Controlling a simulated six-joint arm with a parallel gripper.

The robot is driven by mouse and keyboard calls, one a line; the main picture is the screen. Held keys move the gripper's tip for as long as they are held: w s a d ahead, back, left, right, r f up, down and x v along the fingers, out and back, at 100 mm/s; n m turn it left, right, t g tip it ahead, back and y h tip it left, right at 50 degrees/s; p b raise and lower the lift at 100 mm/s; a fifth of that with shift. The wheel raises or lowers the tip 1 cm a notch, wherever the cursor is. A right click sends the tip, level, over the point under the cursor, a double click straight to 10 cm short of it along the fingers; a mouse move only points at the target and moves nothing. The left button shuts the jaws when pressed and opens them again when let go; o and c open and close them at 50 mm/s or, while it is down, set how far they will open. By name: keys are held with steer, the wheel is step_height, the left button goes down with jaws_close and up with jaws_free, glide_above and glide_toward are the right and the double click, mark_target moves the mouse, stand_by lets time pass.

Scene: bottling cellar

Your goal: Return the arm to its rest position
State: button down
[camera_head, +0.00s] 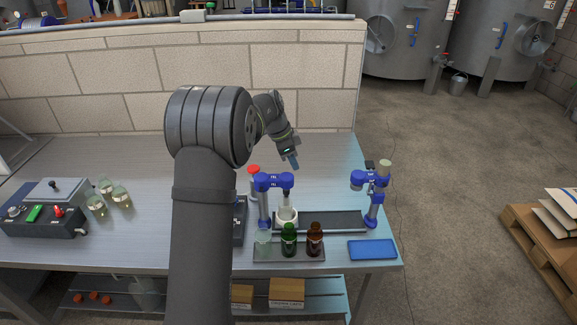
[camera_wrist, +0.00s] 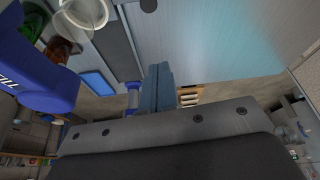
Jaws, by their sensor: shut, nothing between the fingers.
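My gripper (camera_head: 294,162) is above the back right part of the metal bench (camera_head: 150,160), beyond the blue filling stand. Its fingers are shut with nothing between them. In the wrist view the shut fingers (camera_wrist: 158,88) show in the middle, clear of any object. My arm reaches up from the bottom of the head view and bends over toward the back right.
Right of my arm stand a blue filling device (camera_head: 274,181), a blue capping device (camera_head: 369,181), a dark conveyor strip (camera_head: 335,221) and a rack (camera_head: 290,255) with bottles. A blue mat (camera_head: 371,249) lies front right. A control box (camera_head: 42,217) and flasks (camera_head: 121,197) stand left.

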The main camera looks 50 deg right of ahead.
stand_by(0.4)
steer(key=x, duration=0.7)
steer(key=shift+s+f, duration=0.1)
steer(key=shift+f, duration=0.25)
steer(key=shift+d+f, duration=0.1)
steer(key=shift+f, duration=0.65)
steer(key=shift+w+a+f, duration=0.3)
steer(key=shift+w+a, duration=0.35)
steer(key=shift+a, duration=0.15)
steer(key=shift+w+a, duration=0.4)
steer(key=shift+a, duration=0.2)
steer(key=c, duration=2.2)
jaws_free()
